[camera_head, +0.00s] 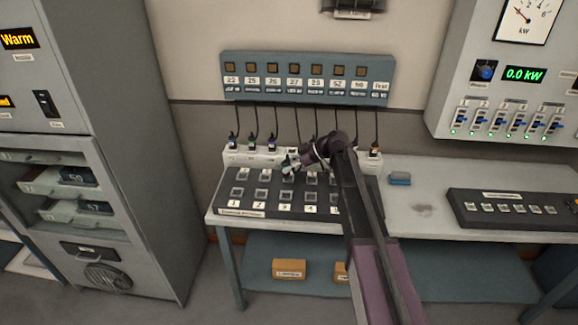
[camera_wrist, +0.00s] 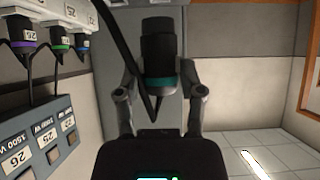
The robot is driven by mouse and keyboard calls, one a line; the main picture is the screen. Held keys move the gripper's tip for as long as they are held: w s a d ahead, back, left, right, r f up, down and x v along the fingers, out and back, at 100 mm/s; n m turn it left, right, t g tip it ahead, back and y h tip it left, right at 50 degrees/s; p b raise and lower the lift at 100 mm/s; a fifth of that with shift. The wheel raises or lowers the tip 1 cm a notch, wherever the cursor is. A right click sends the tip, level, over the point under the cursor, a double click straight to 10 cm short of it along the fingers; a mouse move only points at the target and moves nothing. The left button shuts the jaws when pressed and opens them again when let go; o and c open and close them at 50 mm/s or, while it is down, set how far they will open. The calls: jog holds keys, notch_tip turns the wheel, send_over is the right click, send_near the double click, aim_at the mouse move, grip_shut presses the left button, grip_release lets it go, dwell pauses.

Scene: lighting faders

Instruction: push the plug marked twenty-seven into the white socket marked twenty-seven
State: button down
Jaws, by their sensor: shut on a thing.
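My gripper (camera_wrist: 163,78) is shut on a dark plug (camera_wrist: 162,45) with a teal band. Its number cannot be read, and a black cable runs past it. In the wrist view the plug stands upright between the fingers and apart from the white socket strip (camera_wrist: 68,10) at upper left. In the head view my gripper (camera_head: 290,166) is at the front of the white socket strip (camera_head: 240,158), just right of the seated plugs. My arm hides the strip's middle, and the socket marked twenty-seven cannot be made out.
Plugs with blue, green and purple bands sit in the strip's left end; the purple-banded plug (camera_wrist: 21,45) is marked 26. Another plug (camera_head: 375,149) is at the right end. Cables hang from a numbered blue-grey panel (camera_head: 308,97). A button desk (camera_head: 262,208) lies in front.

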jog(key=shift+r+p, duration=1.4)
jog(key=shift+r, duration=0.25)
jog(key=shift+w, duration=0.2)
jog(key=w+d, duration=0.1)
jog(key=w, duration=2)
jog(key=shift+w, duration=0.3)
dwell(0.3)
jog(key=shift+f, duration=0.1)
jog(key=shift+f+b, duration=2.2)
jog(key=shift+b, duration=0.1)
jog(key=shift+d+f+b, duration=0.1)
jog(key=shift+f+b, duration=0.95)
